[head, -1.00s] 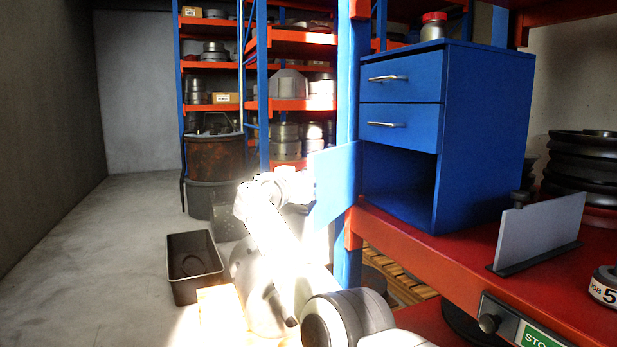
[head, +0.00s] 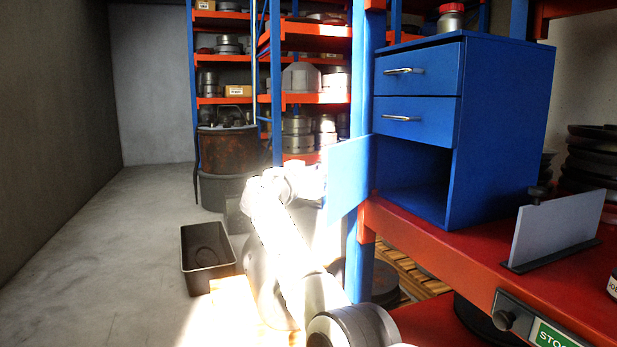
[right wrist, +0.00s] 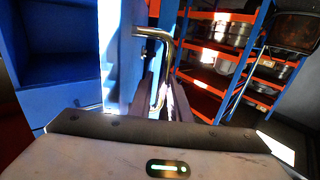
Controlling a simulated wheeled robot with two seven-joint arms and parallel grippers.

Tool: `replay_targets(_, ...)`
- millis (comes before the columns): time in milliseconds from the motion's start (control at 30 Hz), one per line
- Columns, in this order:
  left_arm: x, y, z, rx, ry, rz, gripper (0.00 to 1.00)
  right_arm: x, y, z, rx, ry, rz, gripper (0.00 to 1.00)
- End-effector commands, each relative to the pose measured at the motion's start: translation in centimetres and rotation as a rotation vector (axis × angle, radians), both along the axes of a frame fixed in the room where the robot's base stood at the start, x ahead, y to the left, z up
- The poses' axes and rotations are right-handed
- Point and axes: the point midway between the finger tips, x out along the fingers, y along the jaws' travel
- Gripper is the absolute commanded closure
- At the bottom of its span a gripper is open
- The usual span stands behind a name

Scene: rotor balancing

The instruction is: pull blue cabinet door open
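The blue cabinet (head: 502,135) stands on the red shelf, with two closed drawers above an open, empty lower compartment. Its door (head: 347,180) is swung outward to the left of the compartment. My right gripper (head: 318,182) is at the outer side of the door, washed out by glare. In the right wrist view, the bent metal door handle (right wrist: 152,34) runs down between the dark fingers of my right gripper (right wrist: 164,97), which look shut on it. The exact contact is hard to see. My left gripper is not in view.
A blue rack post (head: 362,255) stands right behind the door. A grey upright plate (head: 555,232) stands on the red shelf (head: 440,238). A black bin (head: 208,262) sits on the floor at left. The floor farther left is clear.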

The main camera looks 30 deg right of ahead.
Motion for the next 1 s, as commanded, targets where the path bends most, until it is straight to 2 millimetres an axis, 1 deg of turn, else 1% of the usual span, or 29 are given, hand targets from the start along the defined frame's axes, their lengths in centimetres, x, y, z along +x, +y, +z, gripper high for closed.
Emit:
replay_targets(100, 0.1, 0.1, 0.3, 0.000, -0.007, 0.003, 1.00, -1.0, 1.8, -0.1, 0.002, -0.002, 0.002, 0.83)
replay_targets(300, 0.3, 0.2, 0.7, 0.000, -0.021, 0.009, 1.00, -2.8, 4.7, 0.0, 0.002, 0.000, 0.001, 0.83)
replay_targets(433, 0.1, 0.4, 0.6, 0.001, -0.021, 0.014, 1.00, -3.7, 6.1, 0.0, 0.001, 0.000, 0.000, 0.83)
replay_targets(600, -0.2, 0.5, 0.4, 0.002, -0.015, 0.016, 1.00, -4.3, 6.9, 0.0, 0.001, 0.000, -0.002, 0.83)
replay_targets(833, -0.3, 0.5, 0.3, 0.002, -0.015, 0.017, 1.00, -4.3, 6.9, 0.1, 0.001, -0.001, -0.002, 0.83)
replay_targets(867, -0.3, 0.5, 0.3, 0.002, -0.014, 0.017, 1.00, -4.3, 6.9, 0.1, 0.001, 0.000, -0.002, 0.85)
replay_targets(900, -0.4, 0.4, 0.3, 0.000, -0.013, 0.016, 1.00, -4.3, 6.9, 0.0, 0.001, 0.001, -0.002, 0.91)
replay_targets(967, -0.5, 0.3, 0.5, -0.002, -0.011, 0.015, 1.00, -4.2, 6.8, -0.3, 0.003, 0.009, 0.003, 1.00)
replay_targets(1000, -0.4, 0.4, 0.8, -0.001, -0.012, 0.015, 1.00, -4.2, 6.8, -0.8, 0.005, 0.021, 0.010, 1.00)
